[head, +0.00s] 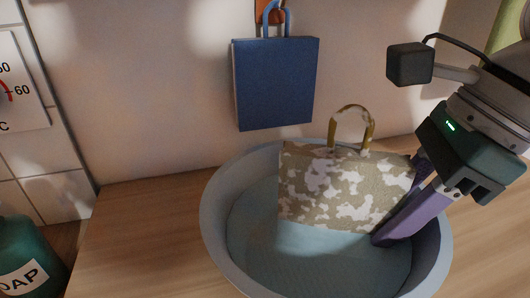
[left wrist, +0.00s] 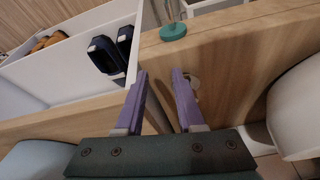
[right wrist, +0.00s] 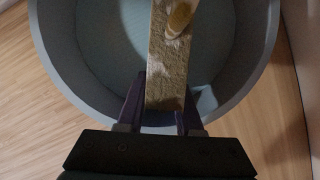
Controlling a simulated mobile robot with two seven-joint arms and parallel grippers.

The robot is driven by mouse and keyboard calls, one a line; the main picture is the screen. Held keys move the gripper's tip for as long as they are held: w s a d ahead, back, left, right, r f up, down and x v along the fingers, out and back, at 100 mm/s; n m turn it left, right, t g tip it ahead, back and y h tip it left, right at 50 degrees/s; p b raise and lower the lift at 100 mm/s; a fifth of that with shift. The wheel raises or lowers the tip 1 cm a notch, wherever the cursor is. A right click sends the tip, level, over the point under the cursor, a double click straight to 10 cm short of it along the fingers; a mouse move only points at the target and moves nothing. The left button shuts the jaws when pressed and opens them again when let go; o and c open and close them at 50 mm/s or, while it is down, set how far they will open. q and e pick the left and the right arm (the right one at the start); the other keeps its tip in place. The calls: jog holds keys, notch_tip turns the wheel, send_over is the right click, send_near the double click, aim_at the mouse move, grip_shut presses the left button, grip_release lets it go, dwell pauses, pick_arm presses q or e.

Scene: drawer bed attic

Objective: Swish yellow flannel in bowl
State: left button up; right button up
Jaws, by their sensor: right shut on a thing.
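The yellow flannel (head: 345,190) is a stiff-looking olive-yellow square with white blotches and a yellow loop on top. It stands upright in the grey-blue bowl (head: 212,215), its lower edge at the water (head: 310,262). My right gripper (head: 398,205) comes in from the right and is shut on the flannel's right edge, one purple finger on the near side. In the right wrist view the flannel (right wrist: 168,75) shows edge-on between the fingers (right wrist: 162,90), over the bowl. My left gripper (left wrist: 160,77) is open and empty, away from the bowl.
A blue flannel (head: 276,83) hangs on a hook on the wall behind the bowl. A green soap bottle (head: 28,250) stands at the lower left and a dial (head: 15,85) is on the wall. The left wrist view shows a white open drawer (left wrist: 75,70) and a teal disc (left wrist: 173,31).

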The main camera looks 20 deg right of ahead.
jog(key=shift+a, duration=1.95)
pick_arm(q)
jog(key=shift+f+b, duration=0.25)
jog(key=shift+b, duration=0.05)
pick_arm(e)
jog(key=shift+d, duration=1.1)
pick_arm(q)
jog(key=shift+f+b, duration=0.35)
jog(key=shift+f, duration=0.05)
pick_arm(e)
jog(key=shift+d, duration=0.9)
jog(key=shift+a, duration=2)
pick_arm(q)
jog(key=shift+a+f, duration=0.1)
jog(key=shift+f, duration=0.15)
pick_arm(e)
jog(key=shift+d+f, duration=0.1)
jog(key=shift+d, duration=0.45)
pick_arm(q)
jog(key=shift+b, duration=0.35)
pick_arm(e)
jog(key=shift+d, duration=0.5)
pick_arm(q)
jog(key=shift+f, duration=0.1)
